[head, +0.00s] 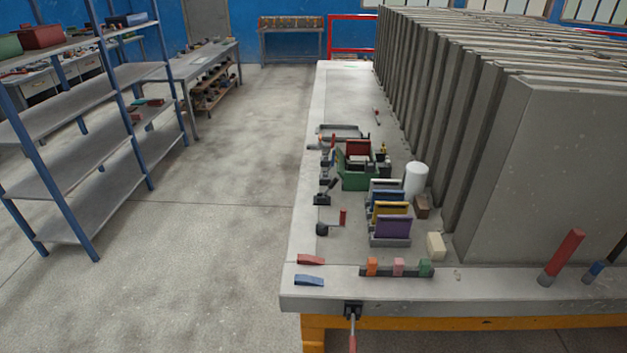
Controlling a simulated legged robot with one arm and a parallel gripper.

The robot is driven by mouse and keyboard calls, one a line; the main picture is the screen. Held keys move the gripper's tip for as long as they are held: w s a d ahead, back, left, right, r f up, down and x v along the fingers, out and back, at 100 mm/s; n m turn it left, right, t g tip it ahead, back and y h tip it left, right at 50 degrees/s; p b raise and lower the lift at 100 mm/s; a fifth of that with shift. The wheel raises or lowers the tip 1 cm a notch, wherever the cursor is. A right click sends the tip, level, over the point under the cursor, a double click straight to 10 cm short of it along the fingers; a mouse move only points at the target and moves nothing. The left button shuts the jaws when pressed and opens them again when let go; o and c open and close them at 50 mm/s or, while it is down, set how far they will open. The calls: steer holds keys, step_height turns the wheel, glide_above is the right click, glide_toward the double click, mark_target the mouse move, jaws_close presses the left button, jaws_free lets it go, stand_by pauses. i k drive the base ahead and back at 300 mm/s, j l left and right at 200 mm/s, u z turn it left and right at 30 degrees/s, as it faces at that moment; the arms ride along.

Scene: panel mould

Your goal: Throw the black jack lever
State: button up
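A small lever with a black handle (329,188) stands on a dark base near the left edge of the grey bench top (340,90). Its handle leans up and to the right. It looks like the black jack lever, but it is small in the head view and I cannot be sure. Behind it in the same row are a lever with a blue part (325,163) and one with a red part (333,141). In front of it is a dark fitting with an upright red handle (343,216). My gripper is not in view.
Upright grey panels (540,160) fill the bench's right side. A green box (354,180), a rack of coloured plates (394,228) and a white cylinder (416,178) stand right of the levers. Open floor (230,170) lies left, before blue shelving (75,135).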

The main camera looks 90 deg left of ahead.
mark_target(336, 178)
steer(key=u, duration=3)
steer(key=i+j+z, duration=0.4)
steer(key=i+j, duration=0.2)
steer(key=i, duration=0.4)
steer(key=i+j+z, duration=0.35)
steer(key=i+j, duration=0.5)
